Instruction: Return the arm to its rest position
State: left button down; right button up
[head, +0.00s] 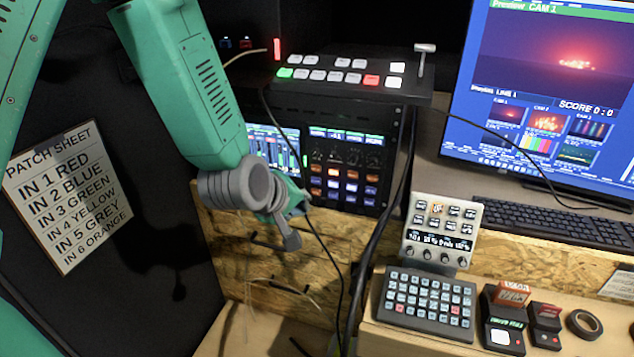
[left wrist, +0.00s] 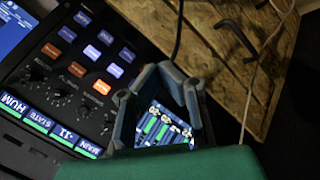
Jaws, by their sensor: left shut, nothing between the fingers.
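My left arm comes in from the upper left in the head view, green with a grey wrist. My left gripper (head: 292,238) points down and right, in front of the wooden panel and just below the rack's lit screens. Behind the fingers a screen with green bars (left wrist: 163,128) shows. My right gripper is not in view.
A rack with lit buttons (head: 340,185) stands behind the gripper, under a switcher panel (head: 330,78). Dark cables run down beside the gripper. A button keypad (head: 427,302), a monitor (head: 550,80) and a keyboard (head: 560,220) are at the right. A patch sheet (head: 68,195) hangs at the left.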

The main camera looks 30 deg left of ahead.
pick_arm(q)
jog(key=shift+a, duration=0.1)
dwell(0.3)
jog(key=s+d+f+m+g+b, duration=0.3)
jog(key=s+f+m+g, duration=0.5)
jog(key=s+f, duration=1.9)
jog(key=f+m, duration=0.1)
jog(key=m, duration=0.4)
jog(key=shift+w, duration=0.2)
